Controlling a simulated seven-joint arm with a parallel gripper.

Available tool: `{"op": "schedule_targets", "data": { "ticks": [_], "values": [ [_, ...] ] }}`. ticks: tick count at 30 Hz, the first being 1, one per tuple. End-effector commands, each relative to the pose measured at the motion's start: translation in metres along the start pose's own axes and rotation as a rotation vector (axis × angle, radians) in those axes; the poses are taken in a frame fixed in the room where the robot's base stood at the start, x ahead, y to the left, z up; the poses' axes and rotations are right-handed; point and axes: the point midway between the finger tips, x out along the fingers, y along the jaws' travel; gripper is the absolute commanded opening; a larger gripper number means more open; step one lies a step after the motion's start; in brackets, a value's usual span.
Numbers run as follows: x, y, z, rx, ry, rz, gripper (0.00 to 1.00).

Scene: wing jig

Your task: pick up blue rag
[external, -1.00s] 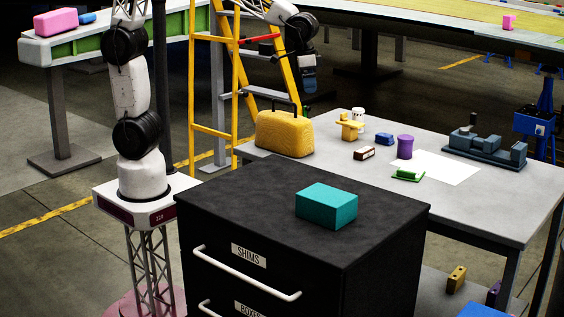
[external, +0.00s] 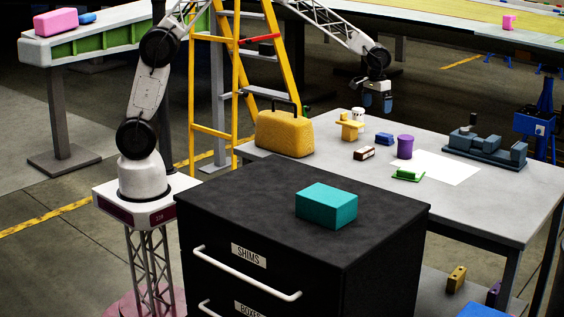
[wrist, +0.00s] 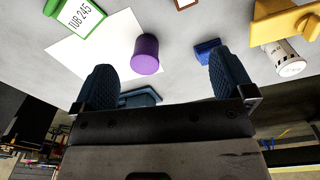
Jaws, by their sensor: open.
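The blue rag (external: 385,138) looks like a small, dark blue folded piece lying on the grey table, between the yellow clamp-like part and the purple cylinder. In the wrist view the blue rag (wrist: 207,49) shows just beyond the right finger, apart from it. My gripper (external: 376,110) hangs above the table's back edge, behind and above the rag. In the wrist view my gripper (wrist: 163,72) has its fingers wide apart with nothing held between them.
Close to the rag are a purple cylinder (external: 405,147), a white can (external: 358,114), a yellow part (external: 349,128) and a brown-and-white block (external: 364,153). A blue-grey vise (external: 487,148) stands right.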

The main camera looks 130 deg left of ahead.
Motion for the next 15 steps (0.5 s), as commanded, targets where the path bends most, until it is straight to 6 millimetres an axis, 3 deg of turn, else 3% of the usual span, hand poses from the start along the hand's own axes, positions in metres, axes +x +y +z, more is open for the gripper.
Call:
{"op": "schedule_targets", "data": {
  "ticks": [3, 9, 15],
  "values": [
    [0.028, -0.022, -0.041, -0.072, -0.009, -0.008, 1.00],
    [0.071, -0.060, -0.099, -0.183, -0.021, -0.018, 1.00],
    [0.101, -0.089, -0.135, -0.258, -0.029, -0.025, 1.00]
  ]
}}
